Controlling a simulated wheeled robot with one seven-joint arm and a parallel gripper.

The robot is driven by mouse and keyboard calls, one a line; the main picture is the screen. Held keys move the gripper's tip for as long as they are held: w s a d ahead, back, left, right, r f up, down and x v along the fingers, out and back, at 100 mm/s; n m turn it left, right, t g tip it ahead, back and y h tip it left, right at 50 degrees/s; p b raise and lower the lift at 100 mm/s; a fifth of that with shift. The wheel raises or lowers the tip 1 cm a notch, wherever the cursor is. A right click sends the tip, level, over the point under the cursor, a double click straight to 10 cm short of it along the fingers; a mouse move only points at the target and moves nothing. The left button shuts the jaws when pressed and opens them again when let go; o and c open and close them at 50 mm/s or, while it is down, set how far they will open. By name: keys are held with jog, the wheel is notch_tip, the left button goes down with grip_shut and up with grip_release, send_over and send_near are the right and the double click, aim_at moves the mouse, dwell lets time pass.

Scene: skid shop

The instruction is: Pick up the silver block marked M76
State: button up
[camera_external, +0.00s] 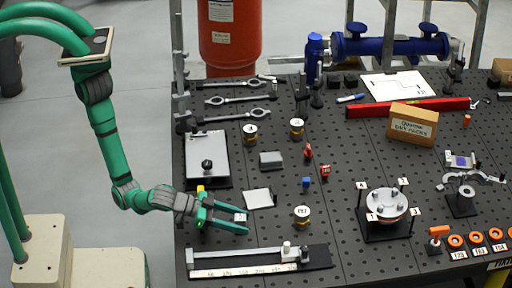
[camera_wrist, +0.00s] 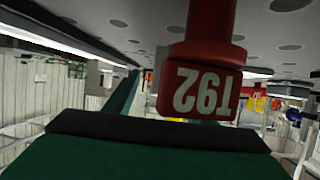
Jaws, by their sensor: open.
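The gripper and the block are apart. In the wrist view, green gripper parts fill the bottom, and a red block marked T92 (camera_wrist: 200,93) appears upside down. I cannot make out the silver block there.
A long ruler fixture (camera_external: 260,262) lies in front. A small blue block (camera_external: 306,183) stands near the red parts.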

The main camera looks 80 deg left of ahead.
aim_at(251, 232)
jog(key=shift+a+x, duration=0.1)
jog(key=shift+x, duration=1)
jog(key=shift+a+x, duration=0.15)
jog(key=shift+x, duration=1)
jog(key=shift+f, duration=0.1)
grip_shut()
